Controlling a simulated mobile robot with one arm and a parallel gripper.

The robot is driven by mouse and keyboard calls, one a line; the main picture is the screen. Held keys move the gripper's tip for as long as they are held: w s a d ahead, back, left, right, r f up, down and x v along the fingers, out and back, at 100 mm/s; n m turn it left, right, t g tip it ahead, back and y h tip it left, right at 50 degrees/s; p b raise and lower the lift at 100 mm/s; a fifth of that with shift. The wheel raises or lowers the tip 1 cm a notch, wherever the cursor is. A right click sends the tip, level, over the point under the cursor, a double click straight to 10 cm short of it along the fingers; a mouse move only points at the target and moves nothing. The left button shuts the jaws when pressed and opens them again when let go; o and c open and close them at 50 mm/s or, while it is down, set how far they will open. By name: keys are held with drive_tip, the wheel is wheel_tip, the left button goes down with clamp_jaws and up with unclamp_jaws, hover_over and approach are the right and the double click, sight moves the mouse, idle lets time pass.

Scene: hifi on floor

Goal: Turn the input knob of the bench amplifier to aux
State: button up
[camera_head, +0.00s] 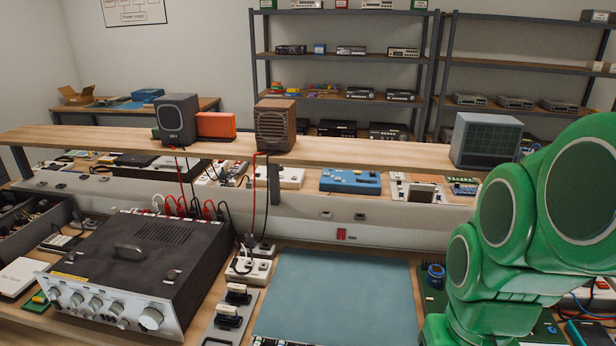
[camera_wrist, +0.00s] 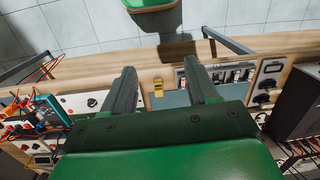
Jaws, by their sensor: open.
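The bench amplifier (camera_head: 150,255) sits at the left of the bench in the head view, with a black top and a silver front panel (camera_head: 105,302). Several round knobs line the panel; the largest knob (camera_head: 150,319) is at its right end. I cannot read the labels, so I cannot tell which is the input knob or where it points. A dark box (camera_wrist: 298,105) at the right of the wrist view looks like the amplifier. My gripper (camera_wrist: 160,70) is open and empty, apart from the amplifier. In the head view only my green arm shows, at the right.
A blue-green mat (camera_head: 340,295) right of the amplifier is mostly clear. Red and black cables hang behind the amplifier. A dark bin (camera_head: 38,222) is at left.

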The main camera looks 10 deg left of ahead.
drive_tip(key=w+a+r+n+t+y, duration=0.2)
drive_tip(key=w+a+r+t+y, duration=0.15)
drive_tip(key=w+a, duration=1)
drive_tip(key=w+a+r+n+t+y, duration=0.2)
drive_tip(key=w+a+r+t+y, duration=0.15)
drive_tip(key=w+a, duration=1)
drive_tip(key=w+a+r+t+y, duration=0.1)
drive_tip(key=w+a+r+t, duration=0.2)
drive_tip(key=a, duration=1.3)
drive_tip(key=a+r+t+y, duration=0.1)
drive_tip(key=a+r+t, duration=0.3)
drive_tip(key=a, duration=1.2)
drive_tip(key=s+a+f+m+t+h, duration=0.35)
drive_tip(key=s+a, duration=0.35)
drive_tip(key=a, duration=0.3)
drive_tip(key=s+f+m+t+h, duration=0.1)
drive_tip(key=s+f+h, duration=0.2)
drive_tip(key=s+f, duration=0.4)
drive_tip(key=s+f+m+h, duration=0.2)
drive_tip(key=s+f+h, duration=0.15)
drive_tip(key=s, duration=0.55)
approach(115, 311)
drive_tip(key=w, duration=0.8)
drive_tip(key=shift+f+y, duration=0.3)
drive_tip(key=shift+f, duration=0.05)
